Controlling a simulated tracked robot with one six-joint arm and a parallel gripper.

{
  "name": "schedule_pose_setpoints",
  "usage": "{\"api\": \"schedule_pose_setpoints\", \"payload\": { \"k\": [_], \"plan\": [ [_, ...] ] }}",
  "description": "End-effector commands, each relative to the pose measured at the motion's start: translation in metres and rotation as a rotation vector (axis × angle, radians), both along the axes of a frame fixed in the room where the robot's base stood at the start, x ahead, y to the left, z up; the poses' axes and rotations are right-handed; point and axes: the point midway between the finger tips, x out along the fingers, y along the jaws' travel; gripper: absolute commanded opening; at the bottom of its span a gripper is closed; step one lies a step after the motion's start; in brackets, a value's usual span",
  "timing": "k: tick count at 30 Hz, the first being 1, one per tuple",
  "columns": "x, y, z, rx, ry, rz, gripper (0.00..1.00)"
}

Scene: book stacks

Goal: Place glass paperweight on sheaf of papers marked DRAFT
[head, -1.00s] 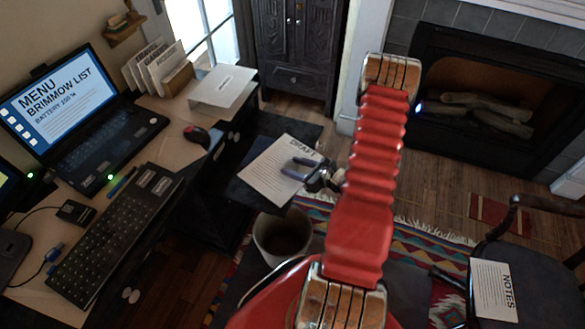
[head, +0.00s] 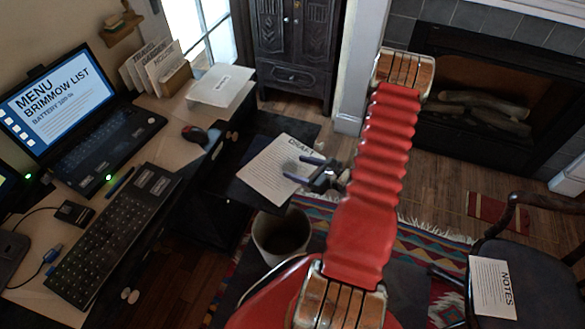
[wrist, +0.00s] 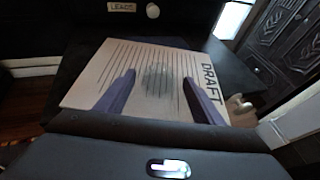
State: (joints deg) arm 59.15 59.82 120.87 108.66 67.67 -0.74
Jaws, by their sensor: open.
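The sheaf of papers marked DRAFT (head: 268,176) lies on a dark surface beside the desk. It also shows in the wrist view (wrist: 95,80), with DRAFT along its right side. The glass paperweight (wrist: 157,80) appears as a round, see-through, greenish-grey shape on the sheaf, and lines of print show through it. My gripper (head: 294,168) is open over the sheaf's right side. In the wrist view its two fingers (wrist: 159,88) stand apart on either side of the paperweight, with gaps between. In the head view the paperweight is hard to make out near the fingertips.
A bin (head: 281,236) stands below the sheaf. The desk at left holds a laptop (head: 85,110), a keyboard (head: 115,225), a mouse (head: 195,135) and a paper stack (head: 221,86). A chair with a NOTES sheet (head: 493,288) is at right. Wooden floor lies beyond the rug.

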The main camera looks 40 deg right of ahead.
Motion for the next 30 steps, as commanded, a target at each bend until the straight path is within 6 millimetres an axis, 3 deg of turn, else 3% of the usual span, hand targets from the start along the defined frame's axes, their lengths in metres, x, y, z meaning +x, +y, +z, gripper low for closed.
{"api": "schedule_pose_setpoints", "payload": {
  "k": [16, 21, 30],
  "plan": [
    [-0.069, -0.016, 0.029, 0.0, -0.001, -0.002, 0.61],
    [-0.079, -0.018, 0.034, 0.0, -0.001, 0.0, 0.61],
    [-0.081, -0.018, 0.034, 0.0, 0.0, 0.001, 0.61]
  ]
}}
